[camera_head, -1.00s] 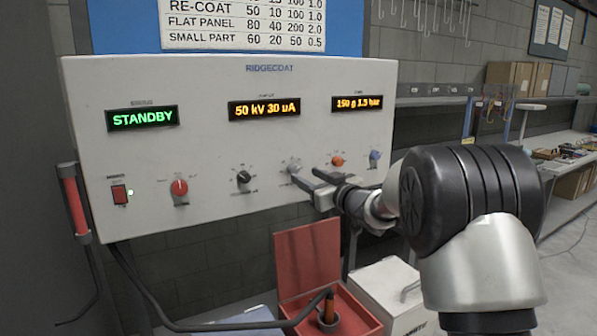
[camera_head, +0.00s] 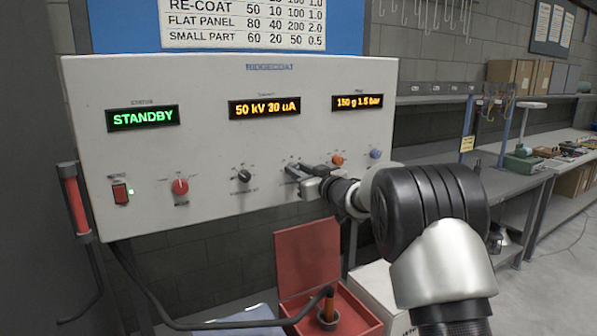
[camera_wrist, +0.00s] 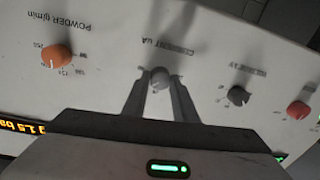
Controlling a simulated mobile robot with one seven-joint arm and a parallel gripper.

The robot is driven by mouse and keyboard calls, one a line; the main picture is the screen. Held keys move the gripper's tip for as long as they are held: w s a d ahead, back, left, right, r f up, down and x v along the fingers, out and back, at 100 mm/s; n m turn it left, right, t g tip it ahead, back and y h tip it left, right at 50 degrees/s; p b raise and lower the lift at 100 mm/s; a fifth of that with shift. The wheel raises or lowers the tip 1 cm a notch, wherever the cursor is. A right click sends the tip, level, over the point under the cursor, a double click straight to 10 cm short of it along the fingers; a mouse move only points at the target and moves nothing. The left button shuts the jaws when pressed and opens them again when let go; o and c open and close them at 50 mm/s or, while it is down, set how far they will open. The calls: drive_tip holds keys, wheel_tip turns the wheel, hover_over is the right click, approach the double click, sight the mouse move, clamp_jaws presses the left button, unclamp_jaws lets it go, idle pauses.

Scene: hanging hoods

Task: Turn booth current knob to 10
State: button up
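My gripper (camera_wrist: 160,80) is open, with one finger on either side of this knob. Whether the fingers touch it is not clear. The amber display (camera_head: 264,108) reads 50 kV 30 uA. The green status display (camera_head: 142,117) reads STANDBY.
A black knob (camera_head: 244,176) and a red knob (camera_head: 180,187) are left of my gripper. An orange knob (camera_head: 337,159) and a blue knob (camera_head: 375,154) are to its right. A red open box (camera_head: 307,250) stands below the panel.

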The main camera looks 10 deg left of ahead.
drive_tip(key=shift+n, duration=0.4)
drive_tip(key=shift+s+a+f+n+t+h+b, duration=0.1)
drive_tip(key=shift+n+h+b, duration=0.15)
drive_tip(key=shift+n+b, duration=3.6)
drive_tip(key=shift+w+n+t+h+b, duration=0.15)
drive_tip(key=shift+n+b, duration=2.15)
drive_tip(key=shift+n, duration=3.2)
drive_tip(key=shift+s+a+f+n+t+h+b, duration=0.15)
drive_tip(key=shift+n+h+b, duration=0.15)
drive_tip(key=shift+n+b, duration=3.55)
drive_tip(key=shift+d+r+n+p, duration=0.1)
drive_tip(key=shift+n+p, duration=0.65)
drive_tip(key=shift+n, duration=0.25)
